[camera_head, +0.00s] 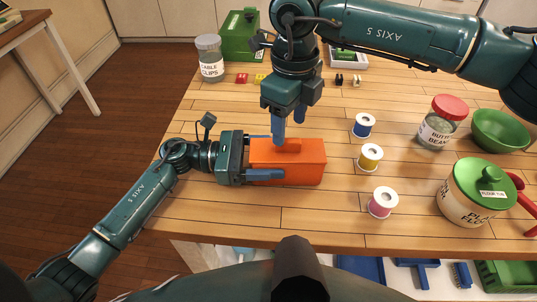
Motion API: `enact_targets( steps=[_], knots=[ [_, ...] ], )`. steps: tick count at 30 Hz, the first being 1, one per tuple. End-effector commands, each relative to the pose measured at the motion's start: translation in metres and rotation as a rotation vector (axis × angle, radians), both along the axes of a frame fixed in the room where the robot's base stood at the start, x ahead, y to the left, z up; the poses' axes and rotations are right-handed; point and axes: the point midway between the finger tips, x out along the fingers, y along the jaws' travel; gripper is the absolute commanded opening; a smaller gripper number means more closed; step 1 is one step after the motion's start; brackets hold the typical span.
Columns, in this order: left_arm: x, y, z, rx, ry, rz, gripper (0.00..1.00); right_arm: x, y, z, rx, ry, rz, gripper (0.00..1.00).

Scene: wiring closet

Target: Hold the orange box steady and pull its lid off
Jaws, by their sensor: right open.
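The orange box (305,176) sits on the wooden table in the head view. Its lid, with a small raised grip (289,146) on top, is on the box. My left gripper (264,157) reaches in from the left, with one finger along the near face and the other along the far side; it appears shut on the box's left part. My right gripper (289,124) points down from above, open and empty, its fingertips just above the lid's grip. Its near finger partly covers the far edge of the lid.
Blue (363,125), yellow (370,157) and pink (382,202) spools stand right of the box. Farther right are a red-lidded jar (442,122), a green bowl (499,131) and a green-lidded canister (467,205). A grey-lidded jar (210,58) and green case (238,37) stand at the back.

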Motion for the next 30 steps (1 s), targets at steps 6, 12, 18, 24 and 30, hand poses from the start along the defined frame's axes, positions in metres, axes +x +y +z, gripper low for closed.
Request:
enact_targets(
  steps=[6,12,18,24,30],
  knots=[
    [0.0000,0.0003,-0.0001,0.000,0.000,0.000,0.51,0.0000,0.0000,0.0000,0.000,0.000,0.000,0.55],
    [0.0000,0.0003,-0.0001,0.000,0.000,0.000,0.36,0.0000,0.0000,0.0000,0.000,0.000,0.000,0.55],
    [0.0000,0.0004,-0.0009,0.000,0.000,0.000,0.36,0.0000,0.0000,-0.0010,0.000,0.000,0.000,0.55],
    [-0.0001,0.0004,-0.0031,0.001,0.000,0.000,0.36,0.0000,0.0000,-0.0036,0.000,0.000,0.000,0.55],
    [-0.0003,0.0004,-0.0037,0.003,0.001,0.000,0.36,0.0000,0.0000,-0.0033,0.000,0.000,0.000,0.55]
  ],
)
